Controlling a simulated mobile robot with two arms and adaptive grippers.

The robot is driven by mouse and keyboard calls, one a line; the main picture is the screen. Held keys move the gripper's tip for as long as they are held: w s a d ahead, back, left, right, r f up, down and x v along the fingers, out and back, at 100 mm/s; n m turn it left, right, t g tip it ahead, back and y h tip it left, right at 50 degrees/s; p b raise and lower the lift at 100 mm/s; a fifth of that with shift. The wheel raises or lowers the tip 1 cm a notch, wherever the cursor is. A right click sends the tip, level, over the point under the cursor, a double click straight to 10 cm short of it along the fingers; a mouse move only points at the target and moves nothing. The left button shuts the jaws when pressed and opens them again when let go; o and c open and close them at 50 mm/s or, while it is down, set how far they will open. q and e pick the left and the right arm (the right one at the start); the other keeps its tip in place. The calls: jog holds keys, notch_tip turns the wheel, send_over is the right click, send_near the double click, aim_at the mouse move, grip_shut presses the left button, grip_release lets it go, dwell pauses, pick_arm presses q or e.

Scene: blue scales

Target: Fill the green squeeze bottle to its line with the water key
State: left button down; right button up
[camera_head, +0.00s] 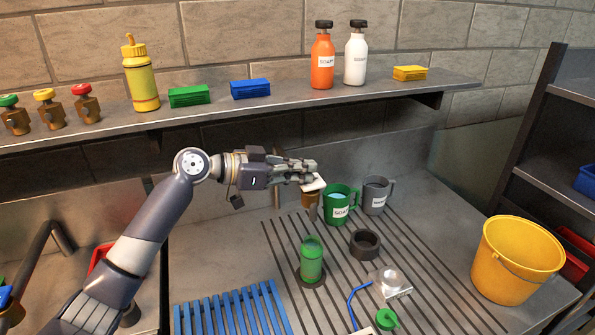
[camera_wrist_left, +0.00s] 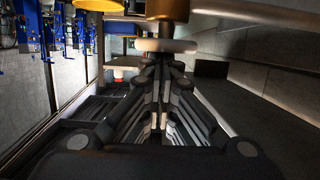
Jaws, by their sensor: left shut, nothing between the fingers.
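The green squeeze bottle (camera_head: 311,262) stands upright without a cap on the grooved drainboard, in a dark round base. Its fill line and level are too small to tell. A green nozzle cap (camera_head: 386,319) lies near the front edge. A white key (camera_head: 316,184) sits on a brass tap (camera_head: 309,199) behind the bottle; whether it is the water key I cannot tell. My left gripper (camera_head: 312,166) is shut and empty, right at the white key. In the left wrist view a pale disc (camera_wrist_left: 165,46) under brass lies just beyond the fingertips. My right gripper is not in view.
A green mug (camera_head: 336,211) with blue liquid and a grey mug (camera_head: 375,203) stand right of the tap. The shelf (camera_head: 290,102) overhangs behind.

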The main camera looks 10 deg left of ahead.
pick_arm(q)
notch_tip(320, 180, up, 3)
jog(key=shift+f+p, duration=0.1)
jog(key=shift+p, duration=0.4)
jog(key=b+v, duration=0.5)
jog(key=v, duration=0.5)
jog(key=shift+a+f, duration=0.15)
jog(key=shift+f, duration=0.05)
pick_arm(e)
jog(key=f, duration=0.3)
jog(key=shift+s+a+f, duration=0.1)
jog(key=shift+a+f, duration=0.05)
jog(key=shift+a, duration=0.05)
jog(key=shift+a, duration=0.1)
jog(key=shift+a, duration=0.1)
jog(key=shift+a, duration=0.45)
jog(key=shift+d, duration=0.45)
